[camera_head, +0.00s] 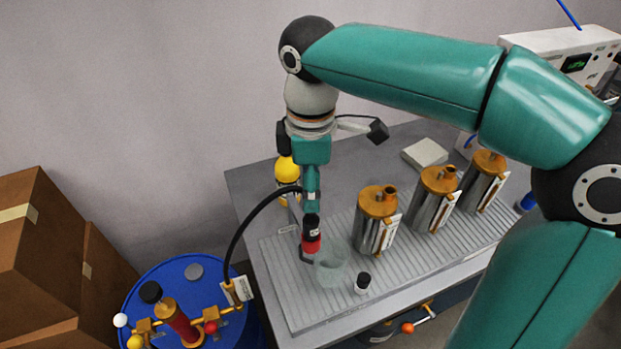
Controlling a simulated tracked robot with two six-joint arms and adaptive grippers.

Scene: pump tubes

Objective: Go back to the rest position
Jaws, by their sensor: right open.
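My right arm comes in from the right and bends down at the wrist. My right gripper (311,207) points down over the left part of the grey ribbed tray (290,297) and is open. A red and black piece (311,240) shows just below its fingers, above or beside a clear glass beaker (331,268); whether they touch is unclear. A black hose (243,232) arches from the blue drum (170,275) up to near this gripper. My left gripper is not in view.
Three metal canisters with orange tops (377,215) stand on the tray, right of the beaker. A yellow object (287,169) is behind my gripper. Brown boxes (45,250) are at left.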

